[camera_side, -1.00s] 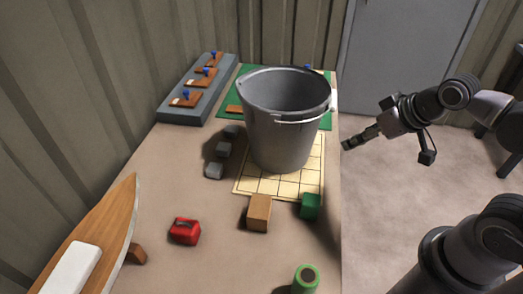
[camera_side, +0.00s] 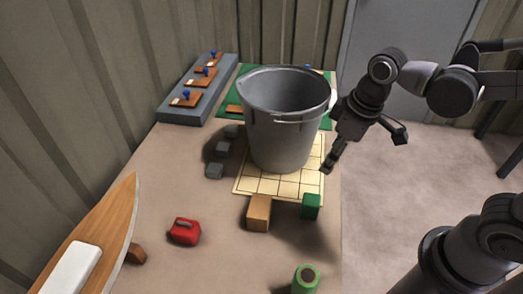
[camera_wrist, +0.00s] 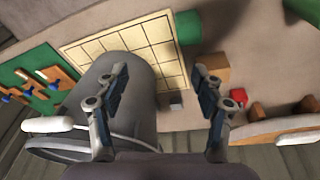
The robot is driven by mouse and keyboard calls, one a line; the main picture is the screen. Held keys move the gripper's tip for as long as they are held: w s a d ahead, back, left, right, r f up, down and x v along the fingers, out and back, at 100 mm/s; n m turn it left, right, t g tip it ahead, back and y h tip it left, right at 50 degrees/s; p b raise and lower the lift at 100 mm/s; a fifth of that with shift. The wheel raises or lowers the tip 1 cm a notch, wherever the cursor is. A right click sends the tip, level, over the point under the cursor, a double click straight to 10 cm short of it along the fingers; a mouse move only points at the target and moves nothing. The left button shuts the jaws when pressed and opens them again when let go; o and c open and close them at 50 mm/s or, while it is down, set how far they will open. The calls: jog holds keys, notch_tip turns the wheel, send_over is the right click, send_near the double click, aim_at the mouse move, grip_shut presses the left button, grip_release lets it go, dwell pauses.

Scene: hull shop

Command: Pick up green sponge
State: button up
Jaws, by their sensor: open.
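The green sponge (camera_side: 311,206), a small dark green block, sits at the front right corner of the gridded mat, beside a tan block. It also shows in the wrist view (camera_wrist: 188,27), at the top, beyond the fingertips. My gripper (camera_side: 327,166) points down at the right of the grey bucket, above and behind the sponge and apart from it. In the wrist view my gripper (camera_wrist: 160,80) has its two fingers wide apart with nothing held between them.
The tall grey bucket (camera_side: 283,125) stands on the gridded mat (camera_side: 270,187), close to my gripper. The tan block (camera_side: 259,213) is left of the sponge. A green cylinder (camera_side: 306,279) and red object (camera_side: 185,231) are nearer the front. Small grey blocks (camera_side: 214,171) lie left of the bucket.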

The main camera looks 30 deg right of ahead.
jog(key=a+f+n+g, duration=0.2)
jog(key=a+n+g, duration=0.1)
jog(key=a, duration=0.2)
send_over(312, 199)
jog(key=shift+h, duration=0.3)
jog(key=shift+w+f, duration=0.15)
jog(key=shift+f, duration=2.7)
jog(key=shift+s+f, duration=0.2)
jog(key=shift+f, duration=2.45)
jog(key=c, duration=1)
